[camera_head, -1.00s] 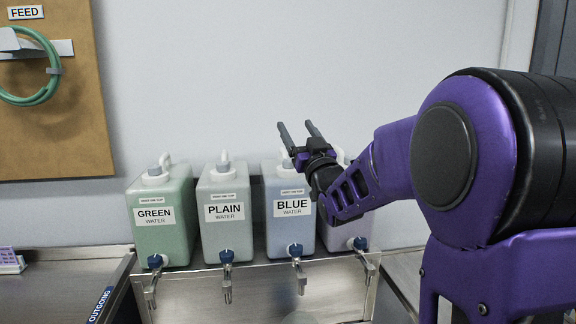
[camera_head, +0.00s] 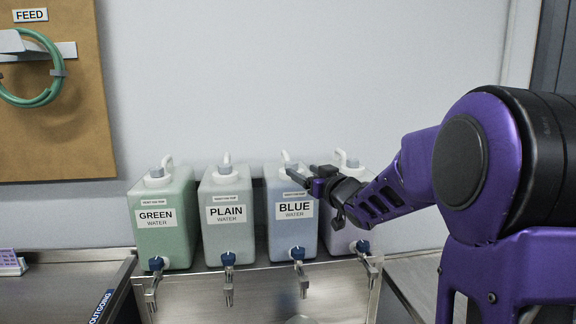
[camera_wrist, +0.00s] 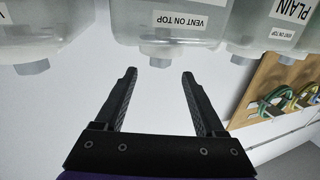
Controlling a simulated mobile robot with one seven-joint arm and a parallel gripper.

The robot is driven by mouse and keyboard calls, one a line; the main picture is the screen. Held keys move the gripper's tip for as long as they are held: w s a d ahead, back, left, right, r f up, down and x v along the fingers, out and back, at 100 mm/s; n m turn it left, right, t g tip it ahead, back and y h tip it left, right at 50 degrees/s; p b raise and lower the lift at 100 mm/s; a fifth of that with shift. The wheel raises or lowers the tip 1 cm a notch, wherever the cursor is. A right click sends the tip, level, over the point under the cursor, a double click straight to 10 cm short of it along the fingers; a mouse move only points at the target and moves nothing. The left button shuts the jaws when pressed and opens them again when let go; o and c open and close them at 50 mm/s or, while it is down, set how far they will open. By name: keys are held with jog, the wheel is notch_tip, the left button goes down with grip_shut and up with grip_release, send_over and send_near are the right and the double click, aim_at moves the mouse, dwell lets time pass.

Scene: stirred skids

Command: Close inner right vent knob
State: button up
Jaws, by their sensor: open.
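Four water containers stand in a row in the head view. The inner right one is the blue water container (camera_head: 305,232), with a pale vent knob (camera_head: 290,166) on top. My gripper (camera_head: 297,174) reaches in from the right, level with the top of this container, its fingers pointing left and overlapping it. In the wrist view my gripper (camera_wrist: 160,75) is open and empty, two dark fingers wide apart. A grey vent knob (camera_wrist: 160,62) shows just beyond the fingertips, roughly centred between them; no contact is visible.
The plain (camera_head: 226,235) and green (camera_head: 163,238) containers stand to the left, a fourth (camera_head: 345,240) to the right, partly behind my arm. Blue-handled taps hang over the metal stand (camera_head: 260,290). The wall above is clear. A hose board (camera_head: 55,120) hangs left.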

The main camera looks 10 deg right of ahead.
aim_at(294, 166)
jog(key=x, duration=0.8)
jog(key=shift+w, duration=0.1)
grip_shut()
